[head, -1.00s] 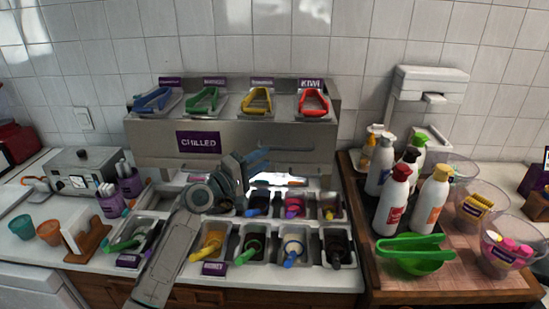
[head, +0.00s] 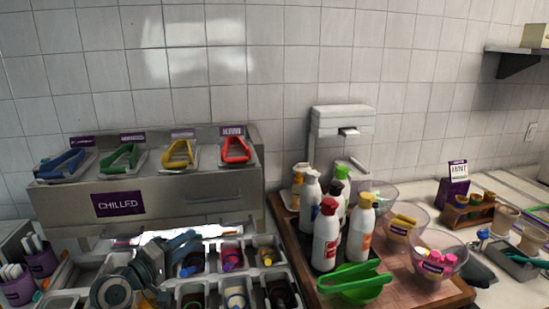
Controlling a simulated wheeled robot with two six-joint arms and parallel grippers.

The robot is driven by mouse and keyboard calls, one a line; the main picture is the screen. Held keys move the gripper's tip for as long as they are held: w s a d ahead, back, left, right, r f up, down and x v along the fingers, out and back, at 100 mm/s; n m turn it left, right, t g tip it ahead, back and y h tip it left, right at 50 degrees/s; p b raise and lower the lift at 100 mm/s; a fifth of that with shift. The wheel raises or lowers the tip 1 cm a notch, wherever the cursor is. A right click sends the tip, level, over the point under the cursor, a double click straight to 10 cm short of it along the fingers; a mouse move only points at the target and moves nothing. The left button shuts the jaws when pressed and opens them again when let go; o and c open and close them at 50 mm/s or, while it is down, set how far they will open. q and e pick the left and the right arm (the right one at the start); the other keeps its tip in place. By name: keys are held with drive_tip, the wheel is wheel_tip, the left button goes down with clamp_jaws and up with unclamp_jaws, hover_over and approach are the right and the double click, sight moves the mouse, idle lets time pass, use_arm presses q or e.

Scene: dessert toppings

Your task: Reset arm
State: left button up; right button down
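My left gripper (head: 184,243) is in the lower left of the head view, above the back row of the topping bins. Its two bluish fingers point right and look apart, with nothing seen between them. The round grey wrist joint of my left arm shows beside it, and the rest of that arm is cut off by the bottom edge. My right gripper is out of view.
Topping bins (head: 232,288) lie under the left gripper. The steel chilled unit (head: 150,199) with several coloured tongs stands behind. A shelf (head: 518,62) is upper right.

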use_arm(q)
drive_tip(key=s+d+f+m+g+y, duration=0.2)
drive_tip(key=s+f+m+g, duration=0.1)
drive_tip(key=s+f, duration=0.6)
drive_tip(key=s+d+f+m+g+y, duration=0.2)
drive_tip(key=s+f+m+g, duration=0.1)
drive_tip(key=s+f, duration=0.55)
drive_tip(key=s+a+f+m+g+y, duration=0.2)
drive_tip(key=s+a+f+g+y, duration=0.1)
drive_tip(key=s, duration=0.7)
drive_tip(key=s+a+f+m+g+y, duration=0.2)
drive_tip(key=s+f+g+y, duration=0.15)
drive_tip(key=s, duration=0.65)
wheel_tip(320, 180, down, 31)
drive_tip(key=a, duration=0.3)
drive_tip(key=s+a+f+g+b, duration=0.1)
drive_tip(key=s+f+g, duration=0.1)
drive_tip(key=s+f, duration=1.6)
drive_tip(key=shift+s+f+n, duration=0.3)
drive_tip(key=shift+f+n, duration=0.1)
drive_tip(key=shift+f, duration=0.55)
